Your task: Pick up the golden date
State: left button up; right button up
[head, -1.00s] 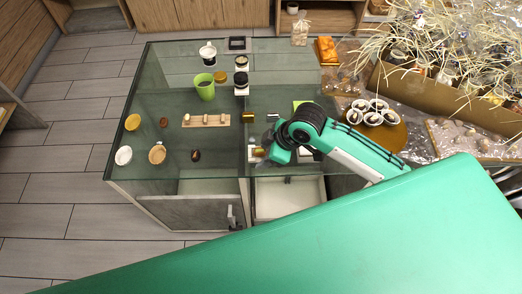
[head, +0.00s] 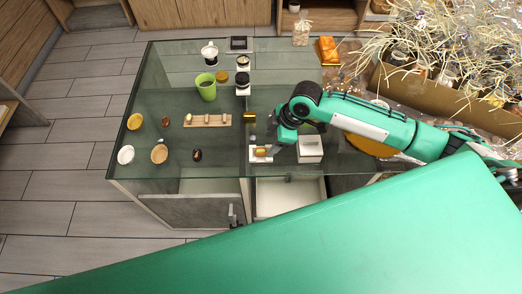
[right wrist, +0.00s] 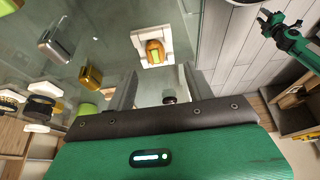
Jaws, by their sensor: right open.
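The golden date (head: 261,152) is a small shiny gold oval on a white square dish near the front edge of the glass table. It also shows on its dish in the right wrist view (right wrist: 154,50). My right gripper (head: 275,148) is just right of the dish in the head view. In the right wrist view my right gripper (right wrist: 158,78) has its fingers apart with nothing between them, and the date lies beyond the tips. A green arm with a dark gripper end (right wrist: 268,18), seemingly my left, shows small at the upper right; its jaws are unclear.
A white box with a silver top (head: 310,148) stands right of the dish. A wooden rack (head: 208,120), a green cup (head: 206,86) and a dark brown oval (head: 197,155) are to the left. An open drawer (head: 288,196) lies below.

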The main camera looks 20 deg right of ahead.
aim_at(263, 150)
jog(key=shift+a+f, duration=0.25)
jog(key=shift+f, duration=0.35)
jog(key=p+x, duration=0.1)
jog(key=x, duration=0.1)
jog(key=p+x, duration=0.1)
jog(key=x, duration=0.1)
jog(key=shift+w+f, duration=0.3)
jog(key=shift+w, duration=0.15)
jog(key=shift+f, duration=0.3)
jog(key=c, duration=0.9)
jog(key=shift+c, duration=0.4)
